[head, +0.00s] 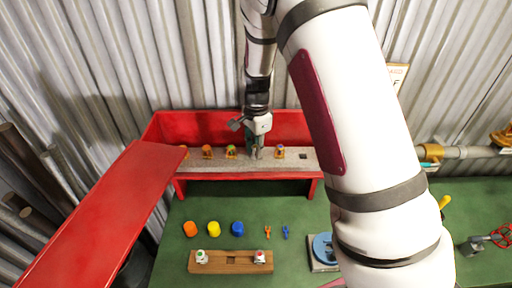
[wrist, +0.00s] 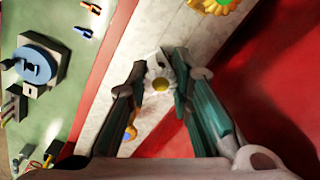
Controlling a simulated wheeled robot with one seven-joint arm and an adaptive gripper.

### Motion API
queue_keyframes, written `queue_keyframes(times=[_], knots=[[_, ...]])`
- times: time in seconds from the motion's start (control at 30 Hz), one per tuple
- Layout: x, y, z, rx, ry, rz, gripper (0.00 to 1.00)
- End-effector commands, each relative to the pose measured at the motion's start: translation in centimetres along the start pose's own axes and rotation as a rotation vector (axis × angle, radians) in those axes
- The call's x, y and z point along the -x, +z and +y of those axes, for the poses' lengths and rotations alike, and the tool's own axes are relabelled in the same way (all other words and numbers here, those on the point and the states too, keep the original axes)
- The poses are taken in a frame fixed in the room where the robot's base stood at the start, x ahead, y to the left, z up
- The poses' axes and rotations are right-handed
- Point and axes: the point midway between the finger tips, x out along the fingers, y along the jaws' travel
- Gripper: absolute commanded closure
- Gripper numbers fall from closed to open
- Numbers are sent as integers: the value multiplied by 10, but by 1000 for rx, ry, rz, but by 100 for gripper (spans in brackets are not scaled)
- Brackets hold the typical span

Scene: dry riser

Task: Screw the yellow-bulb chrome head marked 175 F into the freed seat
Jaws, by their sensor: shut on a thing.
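My gripper (wrist: 165,66) points down at the grey shelf strip, and its fingers are shut on a pale chrome head with a yellow bulb (wrist: 160,85). In the head view my gripper (head: 256,152) is over the strip, between a green-topped brass head (head: 231,152) and another brass head (head: 280,152). The held head is too small there to make out. I cannot tell whether it still touches the strip. No 175 F marking is readable. I cannot tell which opening is the freed seat.
The grey strip (head: 303,166) lies in a red shelf with a raised back. Caps and a blue round fixture (head: 323,248) stand nearby. A pipe (head: 468,152) runs along the right wall.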

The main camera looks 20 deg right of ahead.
Motion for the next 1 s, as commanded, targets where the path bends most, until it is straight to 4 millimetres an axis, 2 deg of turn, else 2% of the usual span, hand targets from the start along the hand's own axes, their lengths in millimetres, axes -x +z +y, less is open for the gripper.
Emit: queue_keyframes(times=[0.33,0.63,0.67,0.73,0.77,1.0], knots=[[-2,-1,4,-435,7,11,100],[-2,-2,4,-487,8,11,100],[-2,-2,4,-486,8,11,75],[-2,-2,4,-485,8,11,59],[-2,-2,4,-485,7,11,55],[-1,-1,2,-482,3,9,55]])
